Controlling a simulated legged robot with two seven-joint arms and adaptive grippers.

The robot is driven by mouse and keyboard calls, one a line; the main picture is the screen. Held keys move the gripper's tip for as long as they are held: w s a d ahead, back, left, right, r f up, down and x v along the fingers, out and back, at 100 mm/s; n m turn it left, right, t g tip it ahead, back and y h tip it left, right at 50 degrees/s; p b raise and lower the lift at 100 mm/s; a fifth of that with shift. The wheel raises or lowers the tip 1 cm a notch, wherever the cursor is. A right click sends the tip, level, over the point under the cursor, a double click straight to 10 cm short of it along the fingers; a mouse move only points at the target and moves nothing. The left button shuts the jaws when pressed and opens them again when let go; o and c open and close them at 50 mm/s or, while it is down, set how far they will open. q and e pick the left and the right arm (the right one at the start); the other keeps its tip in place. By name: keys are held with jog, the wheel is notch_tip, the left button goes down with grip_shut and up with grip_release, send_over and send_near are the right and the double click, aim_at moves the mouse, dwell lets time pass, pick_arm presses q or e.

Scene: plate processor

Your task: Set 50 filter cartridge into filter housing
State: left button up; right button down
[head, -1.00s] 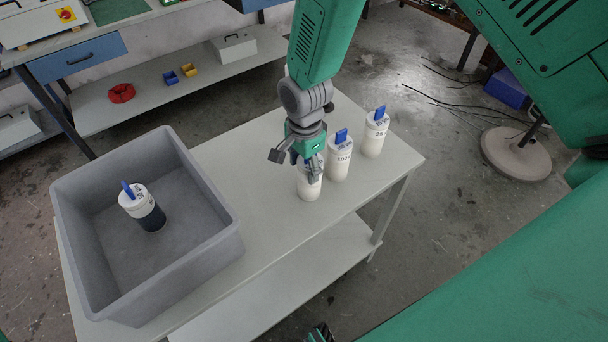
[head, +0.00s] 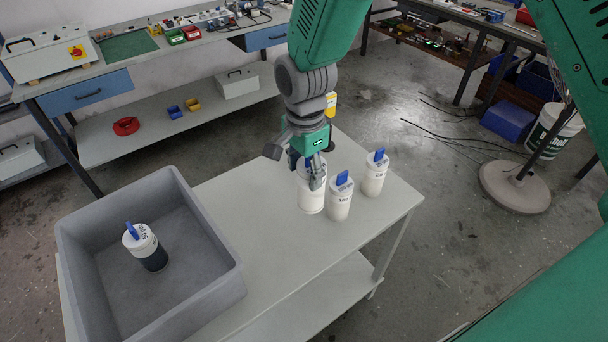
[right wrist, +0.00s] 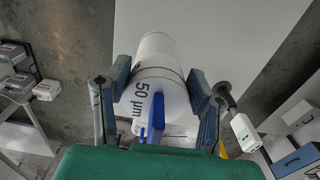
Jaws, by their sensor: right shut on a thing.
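My right gripper (head: 312,178) is shut on the 50 filter cartridge (head: 312,199), a white cylinder with a blue handle. It seems to hang a little above the table (head: 260,215). In the right wrist view the cartridge (right wrist: 157,70) shows "50 µm" on its lid, between the two fingers of the gripper (right wrist: 160,90). A white 100 cartridge (head: 340,205) and a white 25 cartridge (head: 374,180) stand upright on the table to its right. I see no filter housing. My left gripper is not in view.
A grey bin (head: 215,290) at the left holds a dark-bottomed cartridge (head: 148,250). The table between bin and cartridges is clear. A workbench (head: 120,60) stands behind. A round stand base (head: 514,187) is on the floor at the right.

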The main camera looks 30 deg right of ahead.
jog(key=r+p, duration=0.1)
jog(key=r, duration=0.1)
jog(key=a+r+p, duration=0.1)
jog(key=r, duration=0.1)
jog(key=shift+p, duration=0.4)
jog(key=shift+r+p, duration=0.55)
jog(key=shift+r, duration=0.3)
jog(key=shift+d+r, duration=0.1)
jog(key=shift+r, duration=0.2)
jog(key=shift+d+r, duration=0.15)
jog(key=shift+r, duration=0.65)
jog(key=shift+d+r, duration=0.1)
jog(key=shift+r, duration=0.65)
jog(key=shift+a+r, duration=0.1)
jog(key=shift+r, duration=0.35)
jog(key=shift+a, duration=0.15)
